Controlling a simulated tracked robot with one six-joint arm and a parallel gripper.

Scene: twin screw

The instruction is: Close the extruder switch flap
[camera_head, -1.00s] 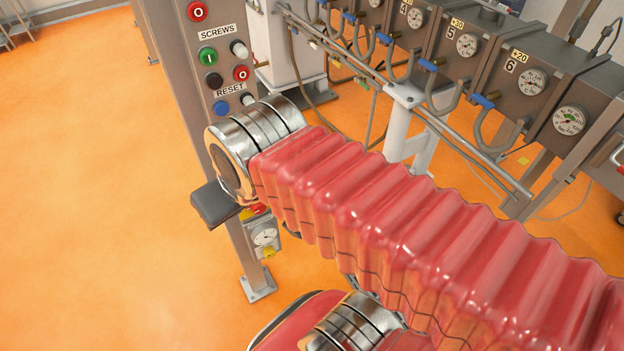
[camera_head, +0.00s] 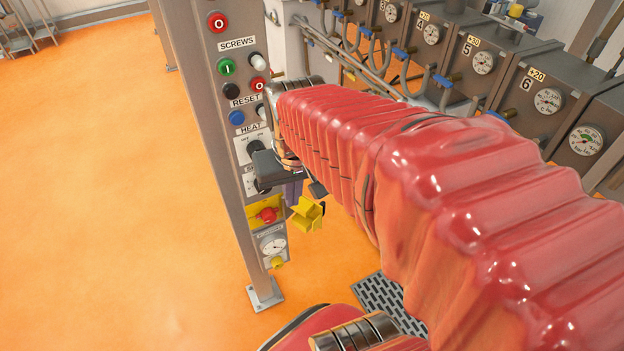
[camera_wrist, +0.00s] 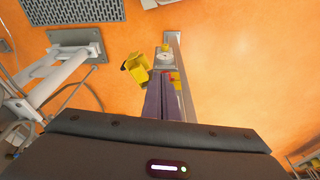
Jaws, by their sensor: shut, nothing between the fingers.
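The extruder switch flap (camera_head: 306,214) is a yellow cover standing open, swung out to the right of its yellow switch box. The box holds a red switch (camera_head: 267,214) low on the grey control post. In the wrist view the flap (camera_wrist: 137,67) is just left of my fingertips and the red switch (camera_wrist: 168,78) just right of them. My gripper (camera_wrist: 159,75) is shut and empty, pointing down between the two. In the head view its purple-grey fingers (camera_head: 292,191) show below my wrist, above and left of the flap. Whether they touch the flap is unclear.
The control post (camera_head: 225,170) carries buttons and knobs above the switch box and a round gauge (camera_head: 272,244) below it. A row of grey machine units with gauges (camera_head: 483,62) stands at right. A dark floor grate (camera_head: 390,304) lies lower right.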

